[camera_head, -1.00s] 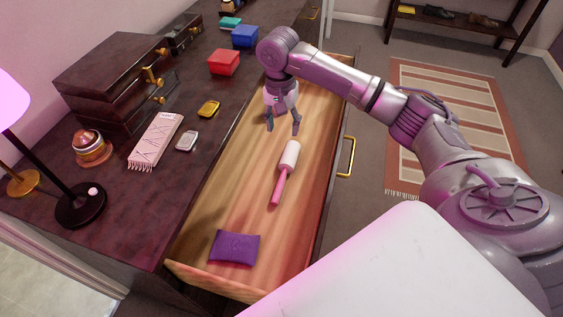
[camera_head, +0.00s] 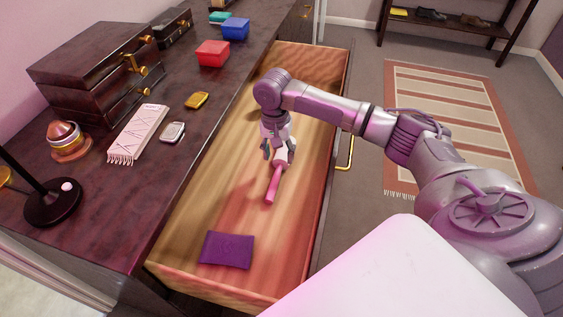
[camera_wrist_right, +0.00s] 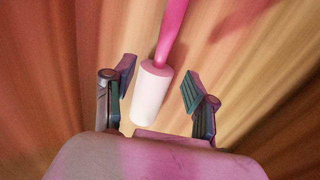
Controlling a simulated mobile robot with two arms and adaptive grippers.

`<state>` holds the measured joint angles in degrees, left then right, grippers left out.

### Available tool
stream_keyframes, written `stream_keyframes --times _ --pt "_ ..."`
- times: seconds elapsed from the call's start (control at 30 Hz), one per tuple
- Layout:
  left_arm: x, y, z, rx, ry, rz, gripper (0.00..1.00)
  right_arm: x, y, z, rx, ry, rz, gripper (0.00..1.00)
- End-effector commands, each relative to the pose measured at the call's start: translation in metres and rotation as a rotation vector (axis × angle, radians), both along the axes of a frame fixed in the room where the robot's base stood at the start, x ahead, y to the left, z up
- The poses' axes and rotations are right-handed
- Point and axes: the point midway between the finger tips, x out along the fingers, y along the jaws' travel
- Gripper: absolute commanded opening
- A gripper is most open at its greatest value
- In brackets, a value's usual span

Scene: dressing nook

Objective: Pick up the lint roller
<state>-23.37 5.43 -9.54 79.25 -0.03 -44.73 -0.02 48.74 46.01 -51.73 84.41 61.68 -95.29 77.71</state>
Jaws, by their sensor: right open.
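The lint roller, with a pink handle (camera_head: 273,184) and a white roll, lies in the open drawer (camera_head: 208,206). My right gripper (camera_head: 279,156) is open above the roll and hides part of it in the head view. In the right wrist view the white roll (camera_wrist_right: 151,95) lies between the two open fingers of my right gripper (camera_wrist_right: 160,92), apart from both. The pink handle (camera_wrist_right: 172,32) points away from the gripper there. My left gripper is not in view.
A purple pouch (camera_head: 227,250) lies in the drawer's near end. The dresser top (camera_head: 120,205) holds a dark box (camera_head: 88,72), a folded cloth (camera_head: 138,133), a red box (camera_head: 212,53), a blue box (camera_head: 235,29) and a lamp (camera_head: 51,203). The drawer walls bound the space.

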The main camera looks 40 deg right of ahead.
Motion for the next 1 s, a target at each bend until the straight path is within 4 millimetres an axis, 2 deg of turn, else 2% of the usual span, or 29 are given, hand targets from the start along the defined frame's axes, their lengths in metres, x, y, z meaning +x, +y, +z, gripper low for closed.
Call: stream_keyframes --times 0.17,0.4,0.7,1.0 --pt "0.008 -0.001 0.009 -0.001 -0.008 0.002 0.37 -0.001 -0.001 -0.02 -0.001 0.002 0.0 0.56" --pt "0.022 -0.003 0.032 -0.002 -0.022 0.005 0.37 -0.002 -0.002 -0.053 -0.001 0.001 0.001 0.56" --pt "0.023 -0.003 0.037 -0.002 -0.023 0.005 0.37 -0.002 -0.002 -0.056 0.0 0.0 0.001 0.56" --pt "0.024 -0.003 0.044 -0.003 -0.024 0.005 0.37 -0.002 -0.002 -0.056 0.0 0.0 0.001 0.06"
